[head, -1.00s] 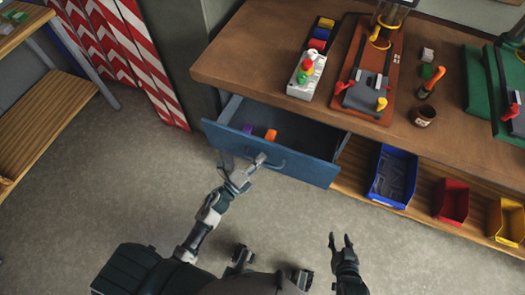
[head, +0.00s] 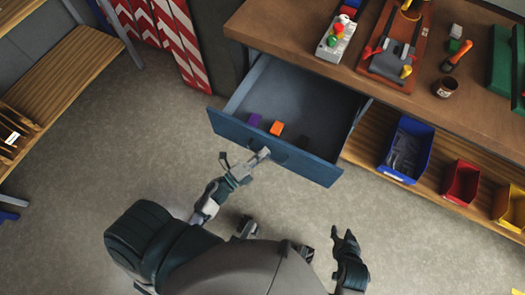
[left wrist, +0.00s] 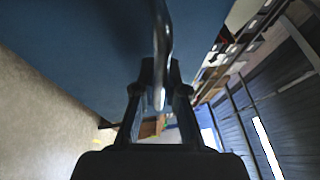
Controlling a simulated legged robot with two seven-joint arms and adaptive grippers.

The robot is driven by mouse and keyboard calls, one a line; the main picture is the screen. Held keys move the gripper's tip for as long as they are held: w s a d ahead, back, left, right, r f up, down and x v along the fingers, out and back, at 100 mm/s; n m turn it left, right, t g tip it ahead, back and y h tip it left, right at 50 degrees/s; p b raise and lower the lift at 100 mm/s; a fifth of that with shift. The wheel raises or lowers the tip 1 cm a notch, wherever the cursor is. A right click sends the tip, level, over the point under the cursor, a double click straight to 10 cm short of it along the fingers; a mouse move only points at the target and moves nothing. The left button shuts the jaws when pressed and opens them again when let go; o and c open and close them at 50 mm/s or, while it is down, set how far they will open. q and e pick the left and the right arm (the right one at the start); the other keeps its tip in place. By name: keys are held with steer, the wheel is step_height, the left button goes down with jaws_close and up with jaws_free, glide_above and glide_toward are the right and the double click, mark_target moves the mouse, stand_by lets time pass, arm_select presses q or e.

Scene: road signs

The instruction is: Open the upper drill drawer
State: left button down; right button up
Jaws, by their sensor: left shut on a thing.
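The blue drawer (head: 255,137) under the workbench is pulled well out. A purple block (head: 255,120), an orange block (head: 277,128) and a dark item lie inside it. My left gripper (head: 258,160) is at the drawer's front. In the left wrist view the metal handle (left wrist: 162,45) runs between the fingers of the left gripper (left wrist: 160,95), which is shut on it. The blue drawer front (left wrist: 70,45) fills the upper left there. My right gripper (head: 344,238) is open and empty above the floor, apart from the drawer.
The wooden workbench (head: 300,48) carries a control box (head: 336,38), a red-framed fixture (head: 395,45) and a brown cup (head: 445,87). Blue (head: 408,150), red (head: 462,183) and yellow bins stand on the shelf below. A wooden shelf (head: 60,90) is at left. Floor in front is clear.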

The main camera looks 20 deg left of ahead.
arm_select(q)
steer(key=shift+s+d+f, duration=0.1)
steer(key=shift+d+f, duration=0.05)
steer(key=shift+f, duration=0.2)
steer(key=c, duration=1.2)
jaws_free()
steer(key=shift+w+d+r, duration=0.1)
steer(key=shift+w+r, duration=0.05)
steer(key=shift+w, duration=0.05)
arm_select(e)
steer(key=shift+w+d+f, duration=0.1)
steer(key=shift+d, duration=0.15)
arm_select(q)
steer(key=v, duration=1.2)
arm_select(e)
steer(key=shift+a, duration=0.1)
